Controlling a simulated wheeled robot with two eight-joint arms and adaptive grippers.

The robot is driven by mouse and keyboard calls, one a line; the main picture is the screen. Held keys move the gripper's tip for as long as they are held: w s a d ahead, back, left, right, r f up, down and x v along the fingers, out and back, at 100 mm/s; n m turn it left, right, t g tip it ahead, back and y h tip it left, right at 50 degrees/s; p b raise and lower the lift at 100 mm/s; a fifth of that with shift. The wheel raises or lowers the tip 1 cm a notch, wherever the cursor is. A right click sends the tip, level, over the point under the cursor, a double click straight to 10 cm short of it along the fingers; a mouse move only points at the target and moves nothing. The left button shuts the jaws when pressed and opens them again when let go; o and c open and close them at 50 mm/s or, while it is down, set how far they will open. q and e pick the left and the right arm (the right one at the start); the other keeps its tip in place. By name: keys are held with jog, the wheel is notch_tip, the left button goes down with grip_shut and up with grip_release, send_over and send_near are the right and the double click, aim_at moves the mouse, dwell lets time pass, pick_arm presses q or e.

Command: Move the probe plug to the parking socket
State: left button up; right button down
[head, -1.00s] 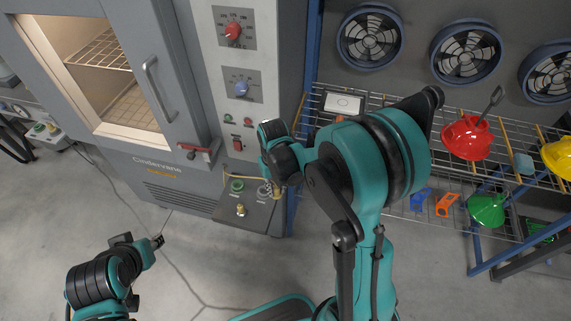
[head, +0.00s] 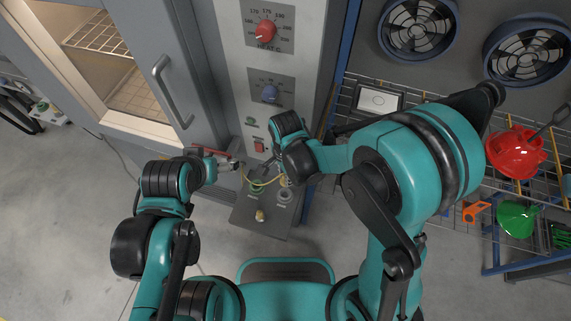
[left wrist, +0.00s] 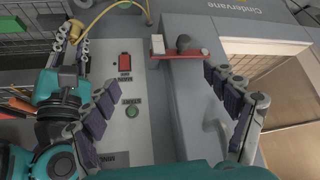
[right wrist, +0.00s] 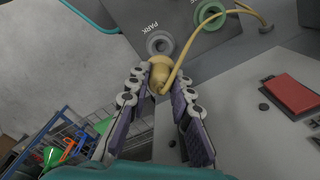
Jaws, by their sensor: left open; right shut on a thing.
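The tan probe plug (right wrist: 160,72) is between the fingers of my right gripper (right wrist: 156,88), which is shut on it. In the head view, my right gripper (head: 281,177) is over the panel, the plug mostly hidden. My left gripper (left wrist: 165,90) is open and empty, near the red-based door latch (left wrist: 180,54).
The cabinet door (head: 128,60) with its grey handle (head: 175,91) stands left. The control column has a red knob (head: 265,30) and blue knob (head: 269,93).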

jog(key=shift+a+f, duration=0.1)
jog(key=shift+s+f+b, duration=0.1)
jog(key=shift+f+b, duration=0.6)
jog(key=shift+f, duration=0.1)
jog(key=shift+f+b, duration=1.5)
jog(key=shift+f, duration=0.55)
jog(key=shift+f+b, duration=1.65)
jog(key=shift+b, duration=0.15)
jog(key=c, duration=1.3)
grip_release()
jog(key=shift+r, duration=0.15)
